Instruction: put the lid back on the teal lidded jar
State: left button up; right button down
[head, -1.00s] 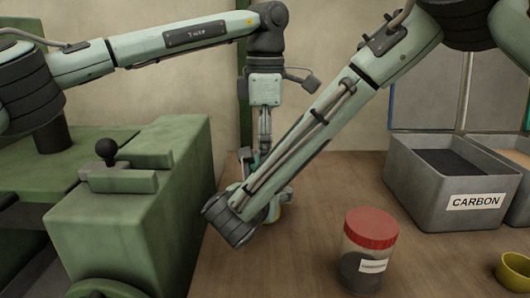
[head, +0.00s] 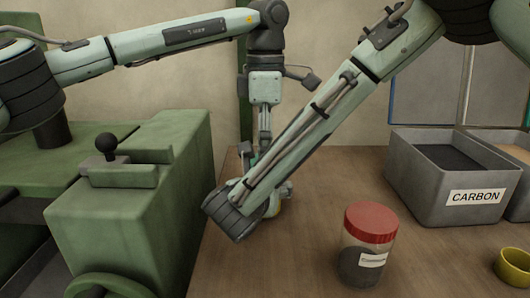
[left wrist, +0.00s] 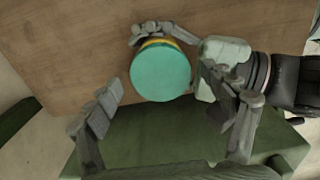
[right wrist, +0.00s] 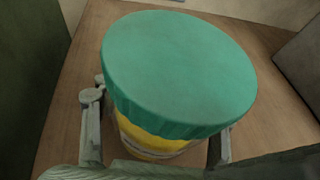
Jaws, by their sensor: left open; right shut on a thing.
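The teal lid (right wrist: 180,70) sits on top of the jar (right wrist: 155,147), which has a yellow band below it. I cannot tell whether the lid is fully seated. My right gripper (right wrist: 157,122) is shut around the jar's body, one finger on each side below the lid. In the left wrist view the round lid (left wrist: 160,72) is seen from above. My left gripper (left wrist: 165,97) is open, with its fingers spread on either side and short of the lid. In the head view my right arm mostly hides the jar (head: 272,206).
A red-lidded clear jar (head: 369,245) stands on the wooden table (head: 310,255) to the right. A grey bin labelled CARBON (head: 425,207) and a yellow cup (head: 513,270) are further right. A green machine (head: 140,225) bounds the left side.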

pick_arm(q)
notch_tip(320, 180, up, 4)
jog(key=shift+r, duration=0.1)
jog(key=shift+c, duration=0.5)
jog(key=n, duration=0.3)
jog(key=r+n, duration=0.1)
jog(key=n, duration=0.7)
jog(key=shift+r, duration=0.3)
jog(key=n, duration=0.5)
jog(key=shift+r, duration=0.3)
jog(key=n, duration=0.4)
jog(key=r+n, duration=0.1)
jog(key=n, duration=0.1)
jog(key=shift+a+n, duration=0.1)
jog(key=shift+n, duration=0.2)
jog(key=shift+f, duration=0.1)
jog(key=shift+f, duration=4)
